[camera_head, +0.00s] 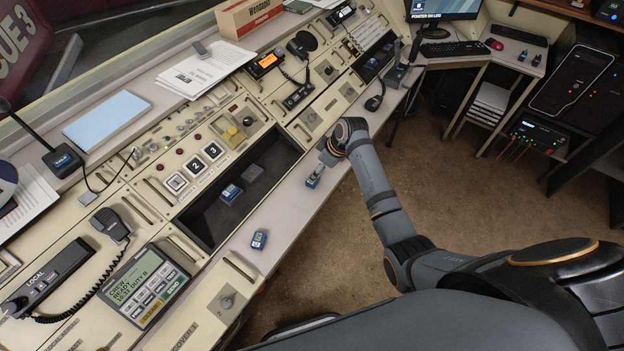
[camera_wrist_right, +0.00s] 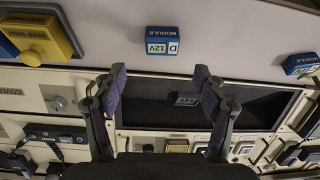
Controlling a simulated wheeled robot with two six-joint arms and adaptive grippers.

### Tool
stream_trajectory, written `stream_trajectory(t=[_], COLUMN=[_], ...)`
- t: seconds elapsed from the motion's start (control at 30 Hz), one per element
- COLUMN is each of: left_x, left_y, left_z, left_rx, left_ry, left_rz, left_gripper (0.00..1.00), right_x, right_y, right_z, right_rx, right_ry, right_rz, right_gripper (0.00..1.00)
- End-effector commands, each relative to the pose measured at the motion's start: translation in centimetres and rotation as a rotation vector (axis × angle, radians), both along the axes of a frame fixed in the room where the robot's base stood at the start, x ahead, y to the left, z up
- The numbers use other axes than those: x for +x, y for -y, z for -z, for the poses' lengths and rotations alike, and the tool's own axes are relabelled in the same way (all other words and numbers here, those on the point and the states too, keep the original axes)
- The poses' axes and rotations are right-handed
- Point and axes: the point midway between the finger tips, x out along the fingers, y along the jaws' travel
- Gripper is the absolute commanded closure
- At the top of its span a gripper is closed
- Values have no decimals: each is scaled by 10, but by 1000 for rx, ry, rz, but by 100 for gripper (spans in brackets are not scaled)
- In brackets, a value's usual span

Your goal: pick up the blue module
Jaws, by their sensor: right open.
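Three blue modules show in the head view. One (camera_head: 313,180) lies on the console's front ledge just below my right gripper (camera_head: 327,156). A second (camera_head: 259,239) lies on the ledge nearer to me. A third (camera_head: 230,194) lies in the dark recess. In the right wrist view a blue module labelled D 12V (camera_wrist_right: 162,41) sits beyond the fingertips. Another blue module (camera_wrist_right: 301,64) is at the right edge. My right gripper (camera_wrist_right: 163,78) is open, with nothing between its fingers. My left gripper is out of view.
A yellow-and-blue object (camera_wrist_right: 38,38) is at the left of the wrist view. A display unit (camera_head: 142,285) and a handset (camera_head: 110,225) are at the near left. The ledge between the modules is clear.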

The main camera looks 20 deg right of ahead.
Motion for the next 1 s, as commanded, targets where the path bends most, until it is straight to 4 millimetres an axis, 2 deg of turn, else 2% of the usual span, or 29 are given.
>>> stream_trajectory(t=[0.27,0.4,0.53,0.77,0.87,1.0], left_x=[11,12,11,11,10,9], left_y=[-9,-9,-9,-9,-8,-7], left_z=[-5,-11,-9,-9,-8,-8], left_rx=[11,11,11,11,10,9], left_ry=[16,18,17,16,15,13], left_rz=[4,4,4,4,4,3], left_gripper=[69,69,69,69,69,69], right_x=[2,1,7,8,8,8], right_y=[-3,-6,-11,-11,-11,-11], right_z=[15,39,56,60,60,60], right_rx=[0,1,1,-1,-1,0], right_ry=[-2,-4,-2,1,1,0], right_rz=[1,1,1,1,2,1], right_gripper=[28,28,28,28,38,57])
